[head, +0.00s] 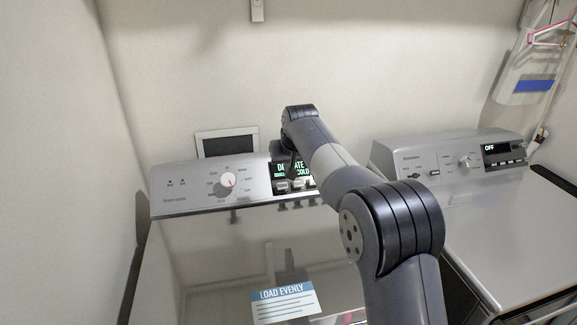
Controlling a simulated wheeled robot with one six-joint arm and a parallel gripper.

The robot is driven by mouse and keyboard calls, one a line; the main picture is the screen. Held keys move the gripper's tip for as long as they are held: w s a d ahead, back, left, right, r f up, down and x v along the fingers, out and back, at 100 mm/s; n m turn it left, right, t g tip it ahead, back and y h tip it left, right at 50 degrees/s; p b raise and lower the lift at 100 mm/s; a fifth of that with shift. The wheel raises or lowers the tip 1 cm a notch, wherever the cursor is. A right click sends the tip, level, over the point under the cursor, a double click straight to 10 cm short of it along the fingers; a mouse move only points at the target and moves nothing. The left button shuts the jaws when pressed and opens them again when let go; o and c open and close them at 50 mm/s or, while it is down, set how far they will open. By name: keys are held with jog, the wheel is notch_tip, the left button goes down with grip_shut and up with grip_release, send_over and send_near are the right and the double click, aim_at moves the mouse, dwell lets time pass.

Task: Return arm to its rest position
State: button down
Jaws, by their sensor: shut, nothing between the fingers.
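My arm reaches from the lower right over the left washer toward its control panel (190,186). My gripper (291,172) points down in front of the panel's lit display, beside the buttons below it. It is small and dark here; it looks shut and holds nothing. Whether it touches a button (281,187) I cannot tell. The panel's right end is hidden behind my arm.
The washer's shiny lid (215,255) is closed and carries a "LOAD EVENLY" label (284,303). A second machine (510,235) stands at right, its display (502,152) reading "OFF". Walls close in behind and at left. Hangers (553,36) hang at upper right.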

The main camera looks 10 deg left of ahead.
dwell(0.4)
jog(key=s+x, duration=0.1)
jog(key=x, duration=0.9)
jog(key=shift+b+v, duration=0.3)
jog(key=shift+v, duration=2.5)
jog(key=shift+w+d, duration=0.15)
jog(key=shift+w, duration=0.05)
